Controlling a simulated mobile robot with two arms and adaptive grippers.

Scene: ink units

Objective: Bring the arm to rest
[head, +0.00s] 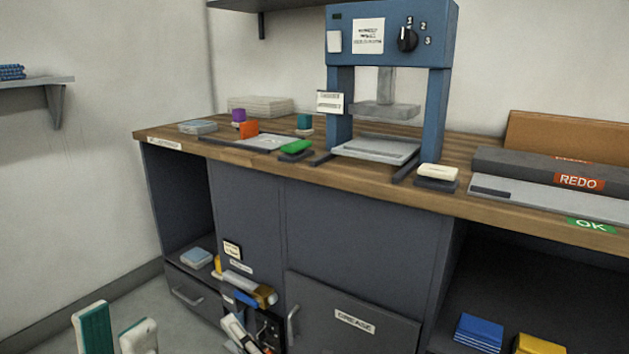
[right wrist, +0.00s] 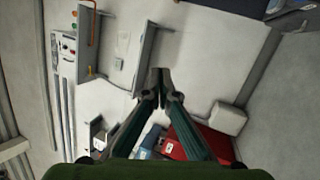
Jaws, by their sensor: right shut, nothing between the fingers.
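My right gripper (right wrist: 160,82) is in the middle of the right wrist view, its dark fingertips together and nothing between them. Its green-sided fingers run up from the bottom edge, clear of any surface.
A wooden-topped bench (head: 265,172) carries a blue press (head: 437,110) and small coloured blocks. White and gold tools (head: 250,290) crowd the cabinet front near a grey drawer (head: 345,300). In the right wrist view, a red box (right wrist: 195,137) lies behind the fingers and a grey shelf (right wrist: 145,60) ahead.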

